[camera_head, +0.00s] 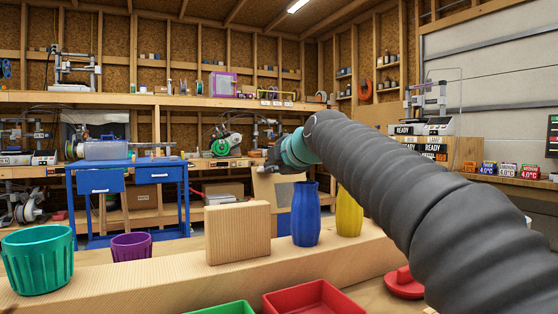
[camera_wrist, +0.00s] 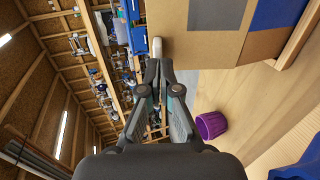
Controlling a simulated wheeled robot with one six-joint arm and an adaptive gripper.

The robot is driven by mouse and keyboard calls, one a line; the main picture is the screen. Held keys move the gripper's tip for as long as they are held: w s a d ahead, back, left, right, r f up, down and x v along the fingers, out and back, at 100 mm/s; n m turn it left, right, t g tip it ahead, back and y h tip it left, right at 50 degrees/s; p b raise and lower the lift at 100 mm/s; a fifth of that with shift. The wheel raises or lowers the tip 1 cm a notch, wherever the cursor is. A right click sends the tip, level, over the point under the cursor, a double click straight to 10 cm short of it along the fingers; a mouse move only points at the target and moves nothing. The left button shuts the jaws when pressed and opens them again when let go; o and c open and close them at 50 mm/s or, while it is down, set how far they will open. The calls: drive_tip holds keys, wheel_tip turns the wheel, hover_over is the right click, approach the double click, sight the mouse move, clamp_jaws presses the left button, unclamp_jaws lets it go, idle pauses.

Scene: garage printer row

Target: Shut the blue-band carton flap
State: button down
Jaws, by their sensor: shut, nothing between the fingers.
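The carton (camera_wrist: 262,46) fills the top right of the wrist view, with a blue band (camera_wrist: 284,12) across it. A lighter cardboard panel with a grey patch, seemingly the raised flap (camera_wrist: 180,18), extends left of the body. In the head view the panel (camera_head: 263,190) stands upright behind a wooden block and blue vase, which hide the carton's lower part. My gripper (camera_wrist: 158,66) is shut and empty, its fingertips close to the panel's lower left corner. I cannot tell whether they touch it. In the head view my gripper (camera_head: 273,164) is just above the panel.
A wooden block (camera_head: 238,232), blue vase (camera_head: 306,215), yellow vase (camera_head: 349,212), teal basket (camera_head: 38,260) and purple cup (camera_head: 131,247) stand nearby. Red (camera_head: 310,298) and green (camera_head: 225,307) trays lie in front. A blue workbench (camera_head: 128,166) stands behind.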

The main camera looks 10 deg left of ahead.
drive_tip(key=shift+w+a+f, duration=0.1)
drive_tip(key=shift+w+a, duration=0.1)
drive_tip(key=shift+w, duration=0.05)
drive_tip(key=shift+a, duration=0.1)
drive_tip(key=shift+w+p, duration=0.1)
drive_tip(key=shift+p, duration=0.35)
